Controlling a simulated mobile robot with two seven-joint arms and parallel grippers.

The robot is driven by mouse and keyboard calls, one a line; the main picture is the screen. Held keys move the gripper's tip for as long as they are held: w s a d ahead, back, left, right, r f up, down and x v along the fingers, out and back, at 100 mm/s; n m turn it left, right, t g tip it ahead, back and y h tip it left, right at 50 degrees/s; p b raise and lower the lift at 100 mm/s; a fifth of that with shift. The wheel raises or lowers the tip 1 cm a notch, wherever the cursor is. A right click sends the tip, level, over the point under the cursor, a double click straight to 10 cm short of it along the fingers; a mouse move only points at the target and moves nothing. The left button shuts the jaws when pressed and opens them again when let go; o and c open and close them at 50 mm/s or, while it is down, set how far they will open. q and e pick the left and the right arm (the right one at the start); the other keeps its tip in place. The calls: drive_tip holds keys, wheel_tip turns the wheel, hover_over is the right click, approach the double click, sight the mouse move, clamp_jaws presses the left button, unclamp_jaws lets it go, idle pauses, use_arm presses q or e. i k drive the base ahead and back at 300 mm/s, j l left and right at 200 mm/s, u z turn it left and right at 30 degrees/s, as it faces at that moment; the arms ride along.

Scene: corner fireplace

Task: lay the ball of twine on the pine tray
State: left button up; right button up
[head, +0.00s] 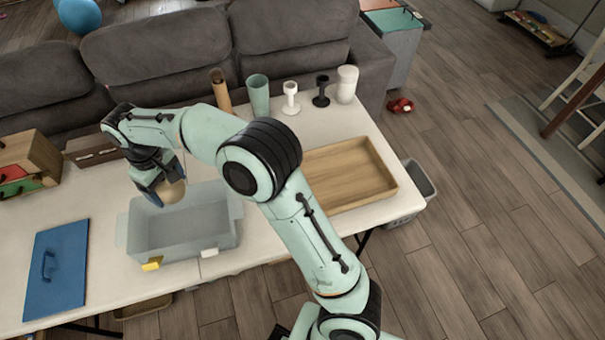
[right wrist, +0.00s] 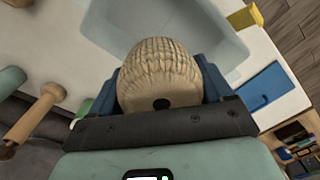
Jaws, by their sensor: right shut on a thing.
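The ball of twine (right wrist: 160,75) is beige and ribbed, with a dark hole facing the right wrist camera. My right gripper (right wrist: 160,90) is shut on it, with a blue finger on each side. In the head view the ball (head: 172,190) and the right gripper (head: 165,188) are above the back left part of a grey open bin. The pine tray (head: 376,188) is a shallow wooden tray on the right end of the white table, and my right arm crosses in front of its left side. Its visible floor is bare. My left gripper is not in view.
The grey bin (head: 150,240) has a yellow tag at its front. A blue lid (head: 68,262) lies to the left. A brown tube, green cup, white goblet (head: 291,98), black goblet and white canister line the table's back edge. A grey sofa stands behind.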

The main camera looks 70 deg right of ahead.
sight(324, 183)
drive_tip(key=k+l+z, duration=0.25)
drive_tip(key=l, duration=0.35)
drive_tip(key=k+l+z, duration=0.25)
drive_tip(key=k+l, duration=0.15)
drive_tip(key=l, duration=0.25)
